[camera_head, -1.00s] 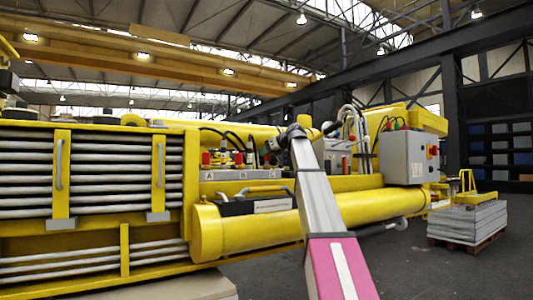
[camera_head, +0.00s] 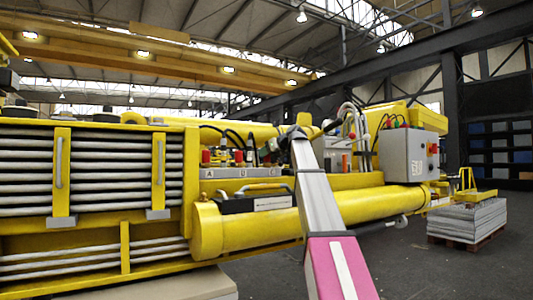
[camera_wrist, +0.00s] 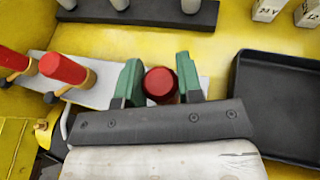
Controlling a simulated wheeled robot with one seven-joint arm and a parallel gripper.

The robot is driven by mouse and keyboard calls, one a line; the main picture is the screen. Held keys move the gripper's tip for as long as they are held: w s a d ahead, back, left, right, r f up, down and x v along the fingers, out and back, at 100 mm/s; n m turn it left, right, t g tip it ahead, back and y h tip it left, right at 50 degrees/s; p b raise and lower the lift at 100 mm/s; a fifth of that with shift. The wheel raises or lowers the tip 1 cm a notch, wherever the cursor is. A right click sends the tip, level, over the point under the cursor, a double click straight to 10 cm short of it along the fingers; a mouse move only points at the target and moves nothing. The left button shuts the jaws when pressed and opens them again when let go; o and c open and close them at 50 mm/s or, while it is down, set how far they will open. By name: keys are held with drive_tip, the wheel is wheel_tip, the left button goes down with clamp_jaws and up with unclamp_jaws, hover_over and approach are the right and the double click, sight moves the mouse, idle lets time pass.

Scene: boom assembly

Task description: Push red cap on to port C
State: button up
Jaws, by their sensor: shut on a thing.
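In the wrist view, my gripper (camera_wrist: 159,76) has its two green fingers on either side of a round red cap (camera_wrist: 160,84) and is shut on it. The cap is seen from above, over or at the right part of a pale plate (camera_wrist: 100,92). What lies under the cap is hidden. Two more red caps, one nearer (camera_wrist: 63,69) and one at the left edge (camera_wrist: 12,62), stand to the left. In the head view, the grey lettered port plate (camera_head: 238,173) carries two upright red caps (camera_head: 206,157). My arm hides part of the area right of the plate.
A black tray (camera_wrist: 280,110) lies right of my gripper in the wrist view. A dark strip with grey pegs (camera_wrist: 150,13) is at the top. In the head view, black hoses (camera_head: 238,135) arch behind the ports and a grey control box (camera_head: 408,157) stands to the right.

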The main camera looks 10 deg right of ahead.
drive_tip(key=o, duration=1)
drive_tip(key=v, duration=1)
drive_tip(key=shift+s+d+r, duration=0.1)
drive_tip(key=shift+s+d, duration=0.15)
drive_tip(key=shift+s, duration=0.05)
